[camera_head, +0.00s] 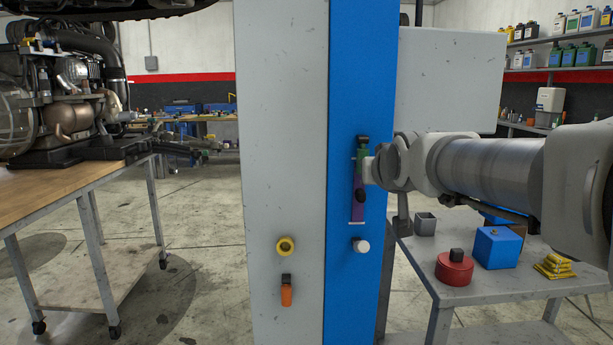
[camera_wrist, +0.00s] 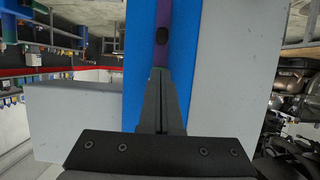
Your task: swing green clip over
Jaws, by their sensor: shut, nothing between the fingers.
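The green clip (camera_head: 360,161) is a small upright piece on the blue face of the tall column. A dark cap sits at its top and a purple strip (camera_head: 358,208) lies below it. A black knob (camera_head: 361,195) sits in front of the strip and also shows in the wrist view (camera_wrist: 163,36). My gripper (camera_head: 369,171) is at the right side of the clip in the head view. In the wrist view its fingers (camera_wrist: 159,72) are shut together, and they hide the green part. I cannot tell whether they touch the clip.
The column (camera_head: 283,150) also carries a yellow ring button (camera_head: 285,246), an orange switch (camera_head: 287,294) and a white knob (camera_head: 361,245). A metal table (camera_head: 500,290) at right holds a red can, a blue box and yellow packets. An engine (camera_head: 65,95) stands on the left bench.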

